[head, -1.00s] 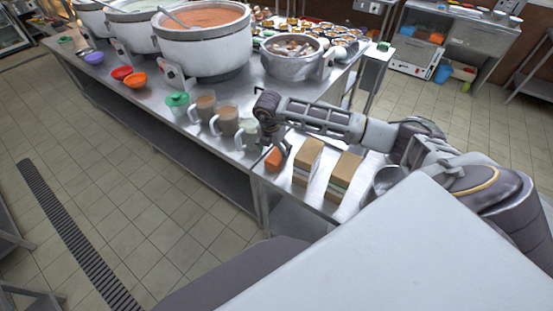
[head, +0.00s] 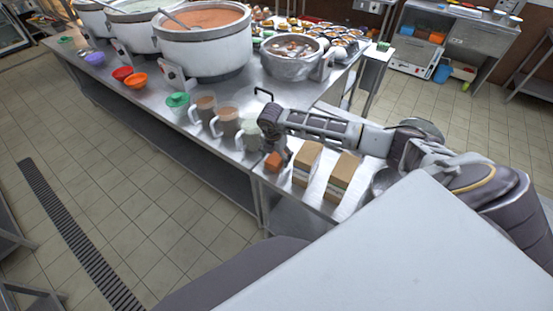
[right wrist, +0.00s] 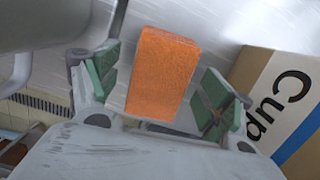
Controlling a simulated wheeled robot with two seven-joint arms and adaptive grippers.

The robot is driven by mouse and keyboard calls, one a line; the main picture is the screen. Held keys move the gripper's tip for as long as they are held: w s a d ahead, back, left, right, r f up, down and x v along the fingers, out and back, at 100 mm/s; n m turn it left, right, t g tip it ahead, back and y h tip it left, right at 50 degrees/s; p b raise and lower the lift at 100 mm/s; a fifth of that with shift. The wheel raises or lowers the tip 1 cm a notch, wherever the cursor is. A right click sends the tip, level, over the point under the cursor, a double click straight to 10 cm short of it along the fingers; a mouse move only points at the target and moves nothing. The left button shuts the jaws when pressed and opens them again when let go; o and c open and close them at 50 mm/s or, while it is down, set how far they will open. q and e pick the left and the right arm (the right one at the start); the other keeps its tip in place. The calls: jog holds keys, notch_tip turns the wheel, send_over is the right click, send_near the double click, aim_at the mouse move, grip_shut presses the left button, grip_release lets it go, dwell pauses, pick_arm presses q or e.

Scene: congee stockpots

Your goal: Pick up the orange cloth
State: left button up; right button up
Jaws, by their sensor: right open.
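The orange cloth (head: 273,161) is a small folded block near the front edge of the steel counter, left of two cartons. In the right wrist view the orange cloth (right wrist: 161,74) lies between the green-padded fingers of my right gripper (right wrist: 157,98), with a gap on each side. My right gripper (head: 280,150) points down at the cloth in the head view, open and right over it, partly hiding it. My left gripper is not in view.
Two cartons (head: 307,163) (head: 343,177) stand just right of the cloth. Several mugs (head: 227,122) stand to its left along the front edge. A metal pot (head: 290,68) and large stockpots (head: 205,48) stand behind. The counter's front edge is close.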

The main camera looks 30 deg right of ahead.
aim_at(277, 156)
jog(key=shift+f, duration=0.75)
jog(key=c, duration=1.1)
jog(key=shift+r, duration=0.1)
jog(key=shift+r+b, duration=0.6)
jog(key=shift+r, duration=4.35)
jog(key=shift+d, duration=0.1)
